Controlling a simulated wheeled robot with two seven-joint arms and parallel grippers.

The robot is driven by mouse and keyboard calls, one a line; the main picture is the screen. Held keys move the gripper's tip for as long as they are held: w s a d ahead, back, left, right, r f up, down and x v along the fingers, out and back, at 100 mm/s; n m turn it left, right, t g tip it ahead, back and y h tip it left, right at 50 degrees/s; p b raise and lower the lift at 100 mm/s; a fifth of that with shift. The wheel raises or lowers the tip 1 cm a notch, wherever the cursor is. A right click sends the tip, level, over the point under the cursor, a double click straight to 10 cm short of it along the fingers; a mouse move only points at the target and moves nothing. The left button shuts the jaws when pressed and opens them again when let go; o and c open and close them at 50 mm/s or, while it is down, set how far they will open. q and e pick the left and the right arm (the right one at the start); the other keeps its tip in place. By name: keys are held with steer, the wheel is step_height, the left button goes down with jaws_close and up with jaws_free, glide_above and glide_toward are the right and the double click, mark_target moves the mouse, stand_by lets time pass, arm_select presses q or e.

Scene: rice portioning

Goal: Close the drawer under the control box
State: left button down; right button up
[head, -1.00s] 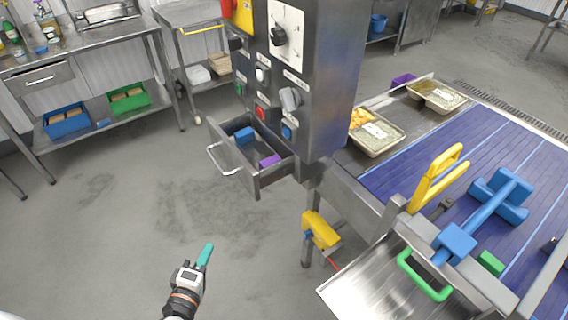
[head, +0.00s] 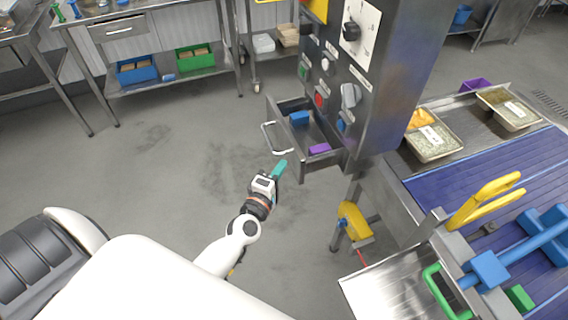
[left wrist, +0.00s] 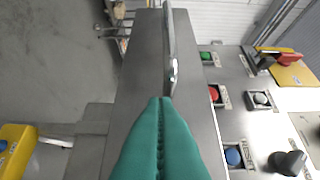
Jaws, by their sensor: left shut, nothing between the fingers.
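The drawer (head: 312,140) under the control box (head: 385,75) is pulled open in the head view. A blue item and a purple item lie inside it. Its bar handle (head: 275,138) is on the front panel, facing left. My left gripper (head: 281,168) has teal fingers, shut and empty, just below and in front of the drawer front. In the left wrist view, the shut fingertips (left wrist: 160,102) point at the grey drawer front (left wrist: 140,75), with the handle (left wrist: 171,60) close beside their tips. I cannot tell whether they touch. My right gripper is not in view.
A conveyor (head: 490,170) with food trays (head: 432,140) stands at the right. A yellow device (head: 354,222) hangs below the box, and a steel chute (head: 395,285) is in front. A shelf with a blue bin (head: 136,70) is at the back left. The floor left of the drawer is clear.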

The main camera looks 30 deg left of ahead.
mark_target(320, 161)
arm_select(q)
steer(key=shift+w+d, duration=0.45)
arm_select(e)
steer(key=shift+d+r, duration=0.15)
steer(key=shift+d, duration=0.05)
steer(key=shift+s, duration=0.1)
arm_select(q)
steer(key=shift+w+d, duration=0.15)
steer(key=shift+w, duration=0.05)
steer(key=w+d, duration=0.3)
steer(key=w, duration=0.1)
steer(key=w+d, duration=0.4)
steer(key=shift+s+a+r, duration=0.1)
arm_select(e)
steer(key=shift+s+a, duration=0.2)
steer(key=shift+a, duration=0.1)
